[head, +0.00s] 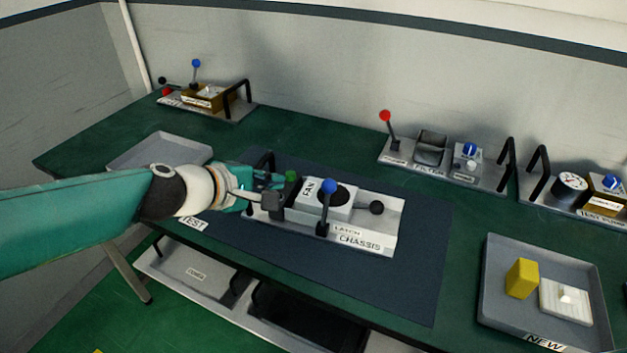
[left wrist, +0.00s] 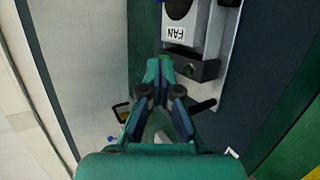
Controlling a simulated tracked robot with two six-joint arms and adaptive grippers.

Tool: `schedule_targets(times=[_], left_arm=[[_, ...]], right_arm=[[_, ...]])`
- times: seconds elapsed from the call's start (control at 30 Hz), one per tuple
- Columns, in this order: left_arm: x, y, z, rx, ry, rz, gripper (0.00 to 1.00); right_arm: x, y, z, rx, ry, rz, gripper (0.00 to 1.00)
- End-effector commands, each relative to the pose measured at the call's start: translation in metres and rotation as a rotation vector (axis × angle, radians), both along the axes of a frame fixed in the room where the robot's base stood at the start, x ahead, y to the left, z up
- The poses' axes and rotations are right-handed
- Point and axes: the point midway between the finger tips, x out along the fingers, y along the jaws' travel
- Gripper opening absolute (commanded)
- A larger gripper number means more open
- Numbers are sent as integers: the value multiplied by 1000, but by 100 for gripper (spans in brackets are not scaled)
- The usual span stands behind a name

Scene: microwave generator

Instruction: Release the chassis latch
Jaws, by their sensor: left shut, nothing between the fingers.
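The chassis (head: 385,238) is a light metal tray on the dark mat, with a printed CHASSIS label. A lever with a blue knob (head: 328,187) stands upright on its front side, by the LATCH label (head: 347,232). The white FAN block (head: 314,197) sits in the chassis and also shows in the left wrist view (left wrist: 180,38). My left gripper (head: 279,182) is shut and empty at the chassis's left end, left of the blue-knob lever. In the left wrist view its fingertips (left wrist: 160,68) are beside a dark block (left wrist: 195,68); contact is unclear. The lever is not identifiable there.
A green knob (head: 291,175) is close to my left fingertips. A black-knobbed part (head: 376,208) is at the chassis's right. An empty grey tray (head: 160,148) lies behind my left arm. The NEW tray (head: 490,290) holds yellow and white parts. The mat right of the chassis is clear.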

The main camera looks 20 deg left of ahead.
Motion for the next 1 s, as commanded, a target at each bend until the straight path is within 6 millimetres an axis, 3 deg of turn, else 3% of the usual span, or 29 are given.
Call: schedule_targets(times=[0.27, 0.73, 0.8, 1.0], left_arm=[[12, -2, -10, -2, 1, 2, 0], [85, -22, -57, -1, 3, 4, 0], [76, -34, -44, -1, -2, 1, 0], [66, -50, -39, 0, 0, 4, 0]], right_arm=[[0, 0, -7, 0, 0, 0, 60], [0, 0, -35, 0, -1, 0, 60], [0, 0, -25, 0, 0, 0, 60], [0, 0, -21, 0, -1, 0, 60]])
